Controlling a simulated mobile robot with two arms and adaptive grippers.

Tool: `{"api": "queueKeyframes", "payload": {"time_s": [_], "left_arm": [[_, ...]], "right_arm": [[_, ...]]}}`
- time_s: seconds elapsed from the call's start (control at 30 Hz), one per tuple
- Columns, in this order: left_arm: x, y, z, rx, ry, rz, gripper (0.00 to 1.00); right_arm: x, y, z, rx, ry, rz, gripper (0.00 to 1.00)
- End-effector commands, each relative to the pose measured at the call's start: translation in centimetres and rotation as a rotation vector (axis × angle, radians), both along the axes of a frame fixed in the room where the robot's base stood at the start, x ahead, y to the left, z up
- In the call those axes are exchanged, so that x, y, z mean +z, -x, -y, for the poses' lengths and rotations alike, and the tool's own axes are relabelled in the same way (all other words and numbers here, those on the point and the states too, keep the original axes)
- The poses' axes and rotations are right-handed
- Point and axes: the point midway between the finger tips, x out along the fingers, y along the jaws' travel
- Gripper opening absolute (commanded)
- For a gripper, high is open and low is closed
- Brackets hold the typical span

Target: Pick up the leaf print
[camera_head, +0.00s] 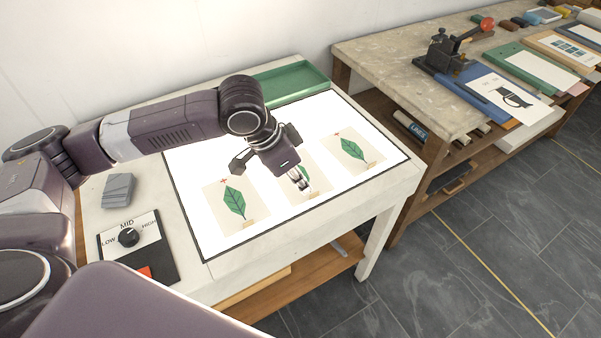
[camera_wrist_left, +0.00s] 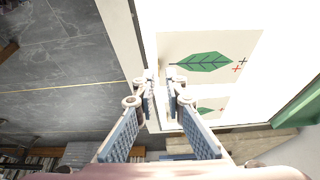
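Three pale prints, each with a green leaf, lie in a row on the lit white panel: a left print (camera_head: 218,192), a middle print (camera_head: 319,172) and a right print (camera_head: 371,142). My left gripper (camera_head: 300,184) points down over the middle print and partly hides its leaf. In the left wrist view its fingers (camera_wrist_left: 161,77) stand apart with a narrow gap, at the front edge of a leaf print (camera_wrist_left: 225,45). A second leaf print (camera_wrist_left: 217,103) is partly hidden by a finger there. I cannot tell whether the fingertips touch the paper. My right gripper is not shown.
A green tray (camera_head: 290,80) sits at the table's back. A grey block (camera_head: 118,190) and a dial panel (camera_head: 148,243) are left of the lit panel (camera_head: 195,222). A stone-topped bench (camera_head: 385,62) with a press (camera_head: 447,52) and prints stands to the right. Tiled floor is clear in front.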

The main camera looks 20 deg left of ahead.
Motion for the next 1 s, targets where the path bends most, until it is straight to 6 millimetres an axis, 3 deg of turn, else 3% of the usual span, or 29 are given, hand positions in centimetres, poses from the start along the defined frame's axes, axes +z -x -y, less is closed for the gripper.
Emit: {"api": "queueKeyframes", "payload": {"time_s": [0.43, 0.67, 0.8, 1.0], "left_arm": [[-4.8, -1.9, 2.2, -0.001, -0.001, 0.002, 0.11], [-5.1, -2.0, 2.2, -0.001, -0.001, 0.003, 0.11], [-5.1, -2.0, 2.2, -0.001, -0.001, 0.003, 0.00], [-5.1, -2.0, 2.2, -0.002, -0.001, 0.003, 0.00]], "right_arm": [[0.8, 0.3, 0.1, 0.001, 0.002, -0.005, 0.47], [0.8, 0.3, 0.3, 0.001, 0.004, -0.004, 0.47], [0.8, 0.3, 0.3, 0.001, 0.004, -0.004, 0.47], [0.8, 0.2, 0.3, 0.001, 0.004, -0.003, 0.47]]}}
